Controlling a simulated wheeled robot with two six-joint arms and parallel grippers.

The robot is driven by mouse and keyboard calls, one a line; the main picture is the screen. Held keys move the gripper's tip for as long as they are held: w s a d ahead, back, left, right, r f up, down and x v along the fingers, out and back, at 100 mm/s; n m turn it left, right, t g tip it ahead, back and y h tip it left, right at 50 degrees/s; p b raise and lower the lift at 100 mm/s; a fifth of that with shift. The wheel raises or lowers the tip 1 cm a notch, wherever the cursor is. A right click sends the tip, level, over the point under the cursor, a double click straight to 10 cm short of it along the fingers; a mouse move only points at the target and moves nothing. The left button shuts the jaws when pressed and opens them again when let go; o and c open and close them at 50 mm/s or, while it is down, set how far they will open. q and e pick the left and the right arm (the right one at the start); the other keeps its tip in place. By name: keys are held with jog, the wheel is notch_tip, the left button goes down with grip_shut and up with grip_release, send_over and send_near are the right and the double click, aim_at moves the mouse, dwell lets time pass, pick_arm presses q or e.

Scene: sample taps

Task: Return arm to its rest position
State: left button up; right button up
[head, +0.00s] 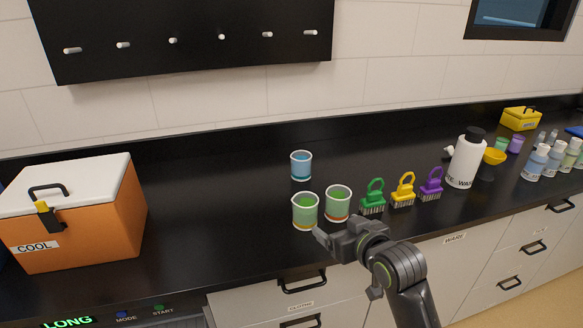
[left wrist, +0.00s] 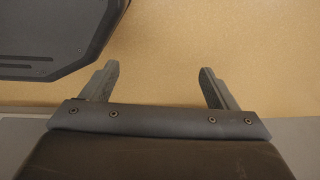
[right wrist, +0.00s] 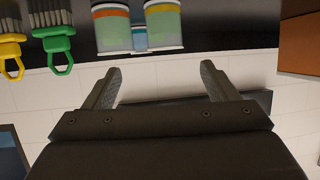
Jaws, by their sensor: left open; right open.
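My right gripper (head: 328,240) is at the front edge of the black counter in the head view, just in front of two beakers of green liquid. In the right wrist view my right gripper (right wrist: 160,88) has its fingers apart with nothing between them. The left green beaker (head: 305,212) and the right green beaker (head: 337,203) stand upright side by side, apart from the fingers. My left gripper (left wrist: 160,88) shows only in the left wrist view, open and empty over a tan floor.
A blue beaker (head: 301,166) stands behind the green ones. Green (head: 372,197), yellow (head: 403,190) and purple (head: 431,185) brushes stand to the right, then a white bottle (head: 466,160). An orange cooler (head: 95,230) is at left. The counter between cooler and beakers is clear.

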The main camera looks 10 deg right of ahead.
jog(key=s+d+f+m+g+h, duration=0.1)
jog(key=s+d+f+g, duration=0.15)
jog(key=s+f, duration=0.6)
jog(key=s+d+f+m+g+h, duration=0.15)
jog(key=s+f+g, duration=0.25)
jog(key=s, duration=0.9)
jog(key=s+d+f+g+h, duration=0.25)
jog(key=s+f, duration=0.35)
jog(key=s, duration=0.4)
notch_tip(320, 180, down, 25)
jog(key=d+g+y, duration=0.1)
jog(key=d+g, duration=0.1)
jog(key=s+f+g, duration=0.1)
jog(key=s+f, duration=1.4)
jog(key=shift+a+f+y, duration=0.35)
jog(key=shift+a+y, duration=0.05)
jog(key=shift+a, duration=0.05)
